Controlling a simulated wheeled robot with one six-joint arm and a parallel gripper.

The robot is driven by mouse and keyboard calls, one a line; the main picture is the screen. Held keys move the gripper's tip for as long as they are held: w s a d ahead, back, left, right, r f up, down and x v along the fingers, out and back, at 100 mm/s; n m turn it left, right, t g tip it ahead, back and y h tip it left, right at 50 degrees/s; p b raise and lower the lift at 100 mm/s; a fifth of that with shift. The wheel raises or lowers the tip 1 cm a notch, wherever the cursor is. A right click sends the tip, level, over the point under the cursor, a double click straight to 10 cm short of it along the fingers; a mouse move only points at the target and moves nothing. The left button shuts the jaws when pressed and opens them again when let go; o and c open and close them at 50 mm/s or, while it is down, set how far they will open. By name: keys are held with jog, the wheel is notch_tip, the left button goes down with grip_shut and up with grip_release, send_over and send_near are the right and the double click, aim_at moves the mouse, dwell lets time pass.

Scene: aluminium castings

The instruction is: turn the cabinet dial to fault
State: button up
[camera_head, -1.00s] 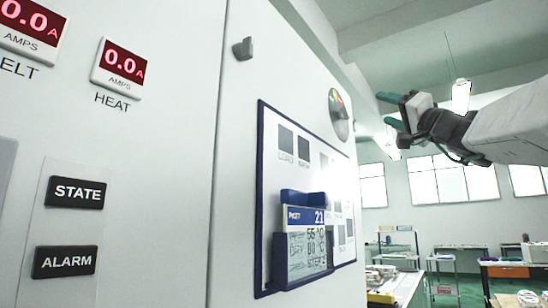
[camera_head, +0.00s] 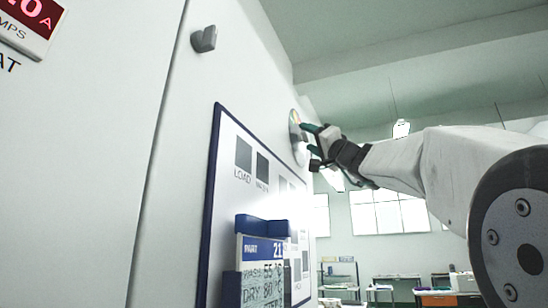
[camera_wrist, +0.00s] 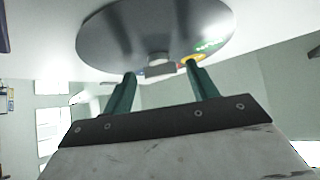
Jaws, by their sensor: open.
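The cabinet dial (camera_head: 297,137) is a round plate with coloured sectors on the cabinet's white face, seen nearly edge-on in the head view. In the wrist view the dial (camera_wrist: 110,30) fills the upper middle, grey with green, yellow, red and blue marks near its lower right edge. A small grey knob (camera_wrist: 159,60) stands out at its lower middle. My gripper (camera_wrist: 160,70) is open, with its two green fingers on either side of the knob and apart from each other. It also shows at the dial in the head view (camera_head: 308,139). Whether the fingers touch the knob I cannot tell.
A blue-framed board (camera_head: 225,180) with grey squares is on the cabinet face, left of and below the dial. A card holder (camera_head: 262,255) sticks out from it. A grey latch (camera_head: 204,39) is at upper left. Tables (camera_head: 395,292) stand far behind at lower right.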

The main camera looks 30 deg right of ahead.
jog(key=shift+w+a+r, duration=0.1)
jog(key=shift+w+r, duration=0.15)
jog(key=c, duration=1)
jog(key=shift+m+h, duration=0.4)
jog(key=shift+m, duration=0.1)
jog(key=shift+s+a+r+m+g+h, duration=0.15)
jog(key=shift+m+g+h, duration=0.8)
jog(key=shift+m+g, duration=1.1)
jog(key=shift+w+d+r+m+g+h, duration=0.15)
jog(key=shift+m+g+h, duration=0.9)
jog(key=shift+m, duration=1.9)
jog(key=shift+s+a+r+m+g+h, duration=0.15)
jog(key=shift+m+g+h, duration=0.65)
jog(key=shift+m+g, duration=1.3)
jog(key=shift+m, duration=0.6)
